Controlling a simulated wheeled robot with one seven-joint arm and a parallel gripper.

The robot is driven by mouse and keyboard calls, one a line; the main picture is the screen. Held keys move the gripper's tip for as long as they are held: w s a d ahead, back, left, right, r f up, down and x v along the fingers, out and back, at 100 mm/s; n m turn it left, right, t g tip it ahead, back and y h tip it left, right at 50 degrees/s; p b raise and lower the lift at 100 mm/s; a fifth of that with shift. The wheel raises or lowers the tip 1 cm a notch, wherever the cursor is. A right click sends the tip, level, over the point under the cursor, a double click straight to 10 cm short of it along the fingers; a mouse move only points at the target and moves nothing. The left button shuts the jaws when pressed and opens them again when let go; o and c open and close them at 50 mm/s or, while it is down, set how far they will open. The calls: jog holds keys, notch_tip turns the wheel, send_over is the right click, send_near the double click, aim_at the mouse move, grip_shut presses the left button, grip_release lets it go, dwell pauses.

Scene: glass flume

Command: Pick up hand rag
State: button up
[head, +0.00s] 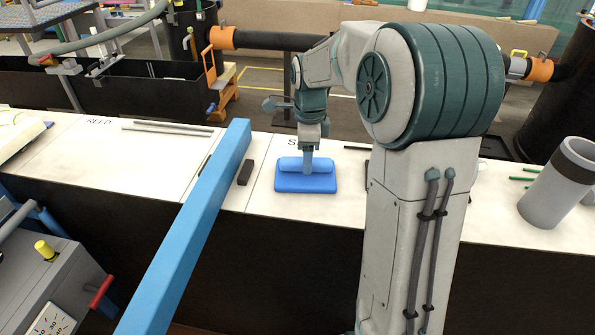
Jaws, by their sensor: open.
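The hand rag (289,183) is a blue folded cloth with a raised rolled part on top, lying on the white worktop near its front edge. My gripper (308,167) points straight down at the middle of the rag, with its fingers in front of or over the raised part. The fingers hide a small strip of the rag. The jaws are open, and I cannot tell whether they touch the cloth. The rag lies flat on the worktop.
A small dark block (245,172) lies left of the rag. A blue beam (190,235) crosses in front at left. A grey cylinder with a black band (552,192) stands tilted at right. Thin rods (168,128) lie at back left. The left worktop (120,160) is mostly clear.

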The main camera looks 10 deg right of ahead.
jog(key=shift+w+a+f, duration=0.1)
jog(key=shift+a+f, duration=0.1)
jog(key=shift+f, duration=0.6)
jog(key=c, duration=1.1)
jog(key=shift+o, duration=0.2)
jog(key=shift+d, duration=0.1)
